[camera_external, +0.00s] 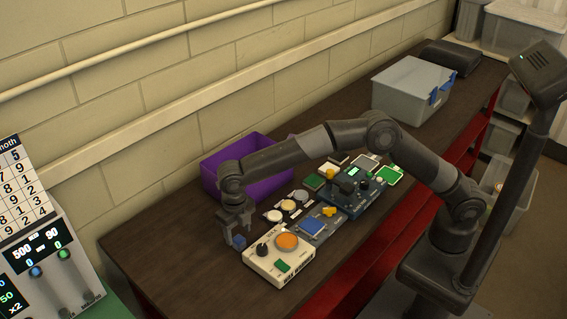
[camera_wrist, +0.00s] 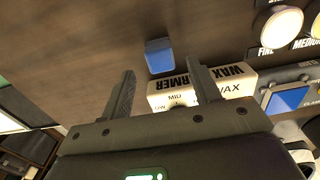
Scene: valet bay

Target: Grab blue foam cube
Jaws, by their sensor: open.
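A small blue foam cube (camera_external: 239,242) sits on the dark table, just left of the cream wax warmer. In the wrist view the cube (camera_wrist: 159,56) lies beyond and between my two fingertips, with a gap between it and the fingers. My gripper (camera_external: 232,226) is open and empty, pointing down close to the cube in the external view. My gripper's two fingers also show in the wrist view (camera_wrist: 161,80), spread apart. The external view does not show clearly whether a finger touches the cube.
The cream wax warmer (camera_external: 270,268) with an orange top stands close beside the cube. A purple bin (camera_external: 212,177) is behind my gripper. Pads, a blue square (camera_external: 313,226) and a dark blue device (camera_external: 346,204) lie to the right. The table at left is clear.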

